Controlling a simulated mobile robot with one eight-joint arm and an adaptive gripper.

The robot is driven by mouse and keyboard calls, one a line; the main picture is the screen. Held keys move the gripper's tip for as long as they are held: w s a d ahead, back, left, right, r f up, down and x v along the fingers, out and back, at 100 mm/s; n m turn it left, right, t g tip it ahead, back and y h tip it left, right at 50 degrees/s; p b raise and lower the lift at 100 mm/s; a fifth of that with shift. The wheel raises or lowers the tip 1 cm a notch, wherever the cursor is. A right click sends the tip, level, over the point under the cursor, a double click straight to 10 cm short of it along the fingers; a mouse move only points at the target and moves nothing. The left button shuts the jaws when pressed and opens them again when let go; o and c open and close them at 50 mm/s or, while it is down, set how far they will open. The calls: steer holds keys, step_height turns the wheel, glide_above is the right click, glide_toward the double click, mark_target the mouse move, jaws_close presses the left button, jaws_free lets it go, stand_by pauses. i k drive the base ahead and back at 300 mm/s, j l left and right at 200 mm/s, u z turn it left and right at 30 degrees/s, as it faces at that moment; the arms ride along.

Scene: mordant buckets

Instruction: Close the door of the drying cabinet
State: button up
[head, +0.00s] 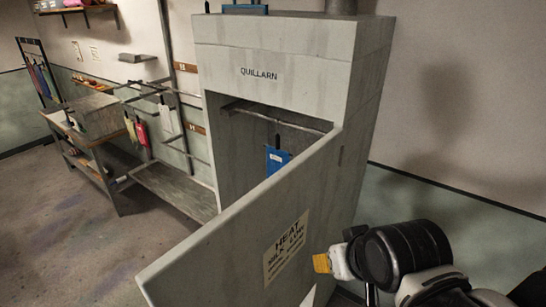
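The drying cabinet (270,62) is a tall grey unit marked QUILLARN in the middle of the head view. Its door (225,245) stands wide open, hinged on the cabinet's right side and swung out towards me. The door's outer face carries a paper notice (286,247) that begins with HEAT. A blue cloth (277,158) hangs from a rail inside the cabinet. My gripper (322,263) is at the lower right, on the outer side of the door, beside the notice. Only a yellowish tip shows clearly; I cannot tell whether it touches the door or is open.
A workbench (92,112) with a grey basin stands at the left, next to a metal rack (165,120) with hanging coloured cloths. A wall shelf is at the upper left. The floor (70,220) left of the door is clear.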

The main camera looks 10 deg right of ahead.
mark_target(258, 251)
steer(key=k+l+u, duration=0.45)
steer(key=k+l, duration=0.3)
steer(key=l, duration=0.1)
